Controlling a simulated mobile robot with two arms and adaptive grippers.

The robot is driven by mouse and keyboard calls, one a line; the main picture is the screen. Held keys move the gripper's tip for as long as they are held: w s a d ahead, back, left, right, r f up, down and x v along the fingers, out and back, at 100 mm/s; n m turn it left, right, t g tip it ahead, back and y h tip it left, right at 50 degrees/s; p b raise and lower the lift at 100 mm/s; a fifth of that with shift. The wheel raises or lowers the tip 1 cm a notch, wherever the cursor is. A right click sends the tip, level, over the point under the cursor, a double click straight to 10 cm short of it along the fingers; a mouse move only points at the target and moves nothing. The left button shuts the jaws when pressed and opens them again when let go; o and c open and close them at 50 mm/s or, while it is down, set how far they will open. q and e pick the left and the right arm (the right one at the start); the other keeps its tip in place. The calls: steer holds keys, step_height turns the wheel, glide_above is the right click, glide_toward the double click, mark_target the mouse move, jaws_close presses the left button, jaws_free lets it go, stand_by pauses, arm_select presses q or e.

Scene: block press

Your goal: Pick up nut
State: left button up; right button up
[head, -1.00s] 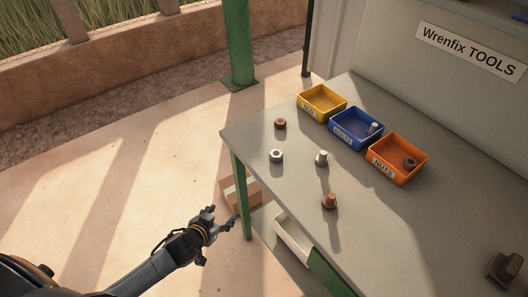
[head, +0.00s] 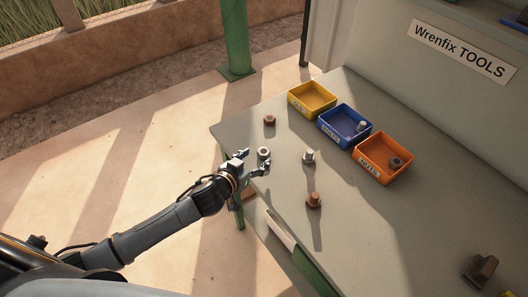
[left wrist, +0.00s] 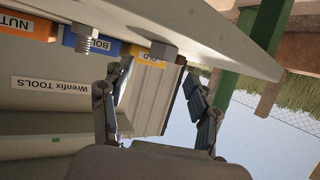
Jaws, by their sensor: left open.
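A silver hex nut (head: 263,152) lies on the grey workbench (head: 370,215) near its left edge. A rusty brown nut (head: 270,120) lies farther back, beside the yellow bin. My left gripper (head: 252,164) is open and empty at the bench's left edge, its fingertips close to the silver nut. In the left wrist view, which is upside down, the fingers (left wrist: 157,105) are spread apart. The silver nut (left wrist: 162,50) shows there above the gap between them, and I cannot tell any contact. My right gripper is out of view.
A silver bolt (head: 308,158) and a rusty bolt (head: 314,201) stand to the right of the nut. Behind are a yellow OLD bin (head: 299,110), a blue BOLTS bin (head: 330,134) and an orange NUTS bin (head: 369,168). A dark brown object (head: 480,270) sits at lower right.

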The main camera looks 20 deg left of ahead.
mark_target(263, 152)
arm_select(q)
steer(key=p+x, duration=0.1)
steer(key=x, duration=0.4)
jaws_close()
